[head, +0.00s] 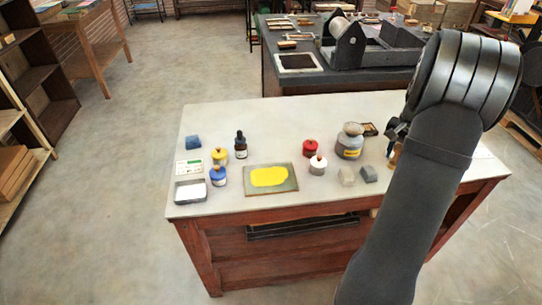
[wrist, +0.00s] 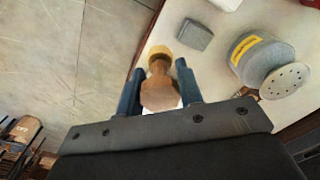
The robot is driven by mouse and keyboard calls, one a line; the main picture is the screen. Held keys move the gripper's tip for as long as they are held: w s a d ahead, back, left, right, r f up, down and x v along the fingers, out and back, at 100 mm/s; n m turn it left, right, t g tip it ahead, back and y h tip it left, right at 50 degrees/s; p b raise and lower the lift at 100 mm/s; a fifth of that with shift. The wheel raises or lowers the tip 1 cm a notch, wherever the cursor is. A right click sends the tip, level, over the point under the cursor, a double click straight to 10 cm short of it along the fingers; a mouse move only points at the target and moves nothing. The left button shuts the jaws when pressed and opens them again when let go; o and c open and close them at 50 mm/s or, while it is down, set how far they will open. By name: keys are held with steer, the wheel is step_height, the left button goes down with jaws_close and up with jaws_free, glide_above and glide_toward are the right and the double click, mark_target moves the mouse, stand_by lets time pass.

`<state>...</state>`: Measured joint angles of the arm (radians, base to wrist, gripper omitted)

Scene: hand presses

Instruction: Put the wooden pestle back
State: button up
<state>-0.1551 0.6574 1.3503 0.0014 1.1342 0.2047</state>
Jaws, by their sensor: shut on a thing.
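The wooden pestle (wrist: 159,88) is brown, with a lighter yellowish far end. In the wrist view it lies between the two fingers of my gripper (wrist: 158,80), which is shut on it. In the head view my gripper (head: 396,135) is over the right part of the pale table, largely hidden by my arm. Only a small tan bit of the pestle shows there (head: 394,157). I cannot tell whether it touches the table. A slab (head: 252,187) with a yellow patch lies near the table's front middle.
Red and white pots (head: 310,148), a dark dropper bottle (head: 241,146) and yellow and blue pots (head: 218,176) stand further left. The table's back left is mostly clear.

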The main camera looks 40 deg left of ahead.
steer(key=s+a+n, duration=0.3)
steer(key=a, duration=0.7)
steer(key=s+a+n, duration=0.2)
steer(key=a+n, duration=0.1)
steer(key=a, duration=0.8)
steer(key=s+a+n, duration=0.3)
steer(key=a+n, duration=0.1)
steer(key=a, duration=0.6)
steer(key=shift+s+a+f, duration=0.5)
steer(key=shift+a+f, duration=1.25)
steer(key=shift+a, duration=0.2)
steer(key=shift+s+a+f, duration=0.45)
steer(key=shift+a+f, duration=1.3)
steer(key=shift+a, duration=0.15)
steer(key=shift+s+a+f, duration=0.5)
steer(key=shift+a+f, duration=1.25)
steer(key=shift+a, duration=0.2)
steer(key=shift+f, duration=0.15)
steer(key=o, duration=1)
steer(key=shift+o, duration=0.2)
